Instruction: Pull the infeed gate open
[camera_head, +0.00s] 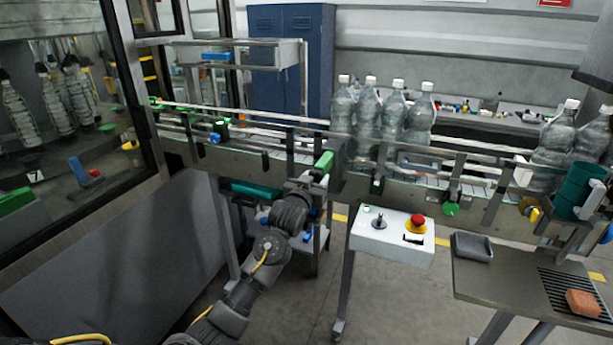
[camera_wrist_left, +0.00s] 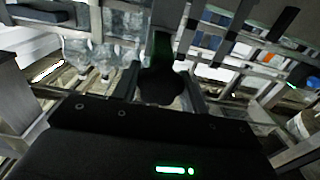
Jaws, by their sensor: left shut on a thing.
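The infeed gate shows in the head view as a short grey plate (camera_head: 341,156) across the conveyor, with a green handle (camera_head: 324,162) on its near left side. My left gripper (camera_head: 316,176) reaches up from below to this handle and is shut on it. In the left wrist view the dark handle (camera_wrist_left: 160,86) sits between the two fingers of my left gripper, its green part running upward in the picture. The fingertips are partly hidden in the head view. My right gripper is not in view.
Clear bottles (camera_head: 368,112) stand on the conveyor (camera_head: 270,150) just right of the gate. A control box (camera_head: 393,236) with a red button stands to the right of my left arm. A side table (camera_head: 500,285) holds a grey tray (camera_head: 472,247) and an orange block (camera_head: 583,303).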

